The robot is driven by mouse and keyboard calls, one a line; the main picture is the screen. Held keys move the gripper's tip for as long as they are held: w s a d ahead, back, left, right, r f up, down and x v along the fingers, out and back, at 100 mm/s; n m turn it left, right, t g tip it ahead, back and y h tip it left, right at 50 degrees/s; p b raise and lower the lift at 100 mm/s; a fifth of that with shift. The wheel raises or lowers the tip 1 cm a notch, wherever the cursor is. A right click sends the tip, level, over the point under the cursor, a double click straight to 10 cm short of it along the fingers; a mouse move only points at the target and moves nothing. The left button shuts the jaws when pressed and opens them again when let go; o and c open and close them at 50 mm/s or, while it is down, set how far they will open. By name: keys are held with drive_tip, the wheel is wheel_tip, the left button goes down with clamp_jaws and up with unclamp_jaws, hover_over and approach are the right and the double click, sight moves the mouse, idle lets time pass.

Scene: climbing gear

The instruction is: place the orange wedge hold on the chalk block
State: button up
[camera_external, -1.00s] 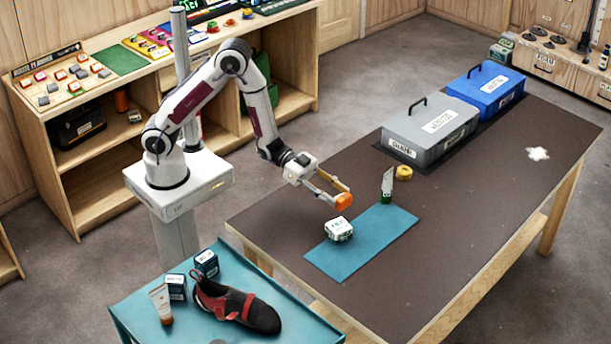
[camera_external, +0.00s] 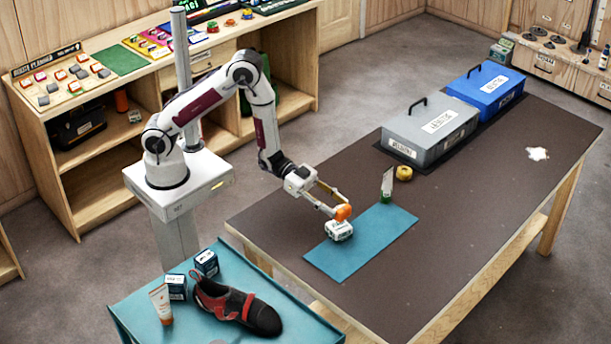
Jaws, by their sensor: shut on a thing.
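The orange wedge hold (camera_external: 343,212) is between the fingertips of my gripper (camera_external: 339,210), which is shut on it. The chalk block (camera_external: 338,231) is a small white block with dark marks, lying on the teal mat (camera_external: 372,241) on the dark table. The hold is directly above the upper right part of the block in this view. It looks very close to the block's top, but I cannot tell whether they touch. The fingers hide part of the hold.
A white and green tube (camera_external: 387,184) stands at the mat's far edge, with a yellow tape roll (camera_external: 404,173) behind it. A grey toolbox (camera_external: 430,132) and a blue toolbox (camera_external: 486,89) stand farther back. The table's right side is mostly clear.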

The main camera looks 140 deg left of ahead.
drive_tip(key=shift+f, duration=1.95)
drive_tip(key=shift+f, duration=0.15)
drive_tip(key=o, duration=1.1)
drive_tip(key=shift+r, duration=0.2)
drive_tip(key=v, duration=1.2)
